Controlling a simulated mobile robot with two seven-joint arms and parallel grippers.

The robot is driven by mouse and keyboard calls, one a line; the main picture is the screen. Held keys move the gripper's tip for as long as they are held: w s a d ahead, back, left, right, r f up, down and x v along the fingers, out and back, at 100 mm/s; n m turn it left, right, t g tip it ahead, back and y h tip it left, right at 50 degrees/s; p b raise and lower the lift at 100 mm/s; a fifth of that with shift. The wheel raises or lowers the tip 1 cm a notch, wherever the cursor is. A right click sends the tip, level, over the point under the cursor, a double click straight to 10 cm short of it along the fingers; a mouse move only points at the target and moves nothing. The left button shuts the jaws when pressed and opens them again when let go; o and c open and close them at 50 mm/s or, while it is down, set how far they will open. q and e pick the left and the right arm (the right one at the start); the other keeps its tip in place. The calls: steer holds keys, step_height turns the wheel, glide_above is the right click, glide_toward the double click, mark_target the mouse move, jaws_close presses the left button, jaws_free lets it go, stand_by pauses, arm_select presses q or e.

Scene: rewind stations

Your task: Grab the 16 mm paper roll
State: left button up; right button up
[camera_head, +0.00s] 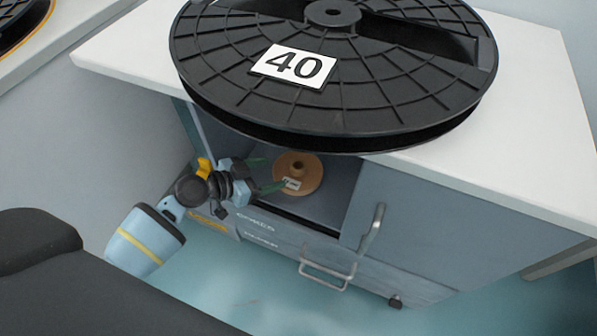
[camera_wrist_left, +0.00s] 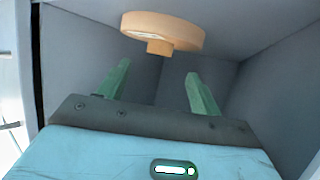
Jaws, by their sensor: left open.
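The paper roll (camera_head: 302,178) is a tan disc with a raised hub and a small white label whose text is too small to read. It lies inside the open compartment of the cabinet. My left gripper (camera_head: 273,172) is open at the compartment's mouth, its green fingers pointing at the roll from the left. In the left wrist view the roll (camera_wrist_left: 170,27) is ahead of the two spread green fingers (camera_wrist_left: 158,82), with nothing between them. I cannot tell whether a fingertip touches the roll. My right gripper is not in view.
A large black reel marked 40 (camera_head: 340,100) lies on the white cabinet top (camera_head: 125,62) and overhangs the compartment. A closed door with a handle (camera_head: 372,228) bounds the opening on the right. A drawer handle (camera_head: 327,270) sticks out below. Compartment walls (camera_wrist_left: 85,50) surround the gripper.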

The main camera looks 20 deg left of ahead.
mark_target(292, 168)
arm_select(q)
steer(key=shift+x, duration=1.35)
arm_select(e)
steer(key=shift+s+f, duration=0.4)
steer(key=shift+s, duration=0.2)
arm_select(q)
steer(key=b+x, duration=0.1)
steer(key=x, duration=0.3)
steer(key=shift+w+f, duration=0.1)
steer(key=shift+f, duration=0.05)
steer(key=shift+w+d+f, duration=0.1)
steer(key=shift+w+d, duration=0.15)
steer(key=shift+w, duration=0.05)
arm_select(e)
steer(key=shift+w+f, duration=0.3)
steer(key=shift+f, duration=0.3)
arm_select(q)
steer(key=c, duration=1.2)
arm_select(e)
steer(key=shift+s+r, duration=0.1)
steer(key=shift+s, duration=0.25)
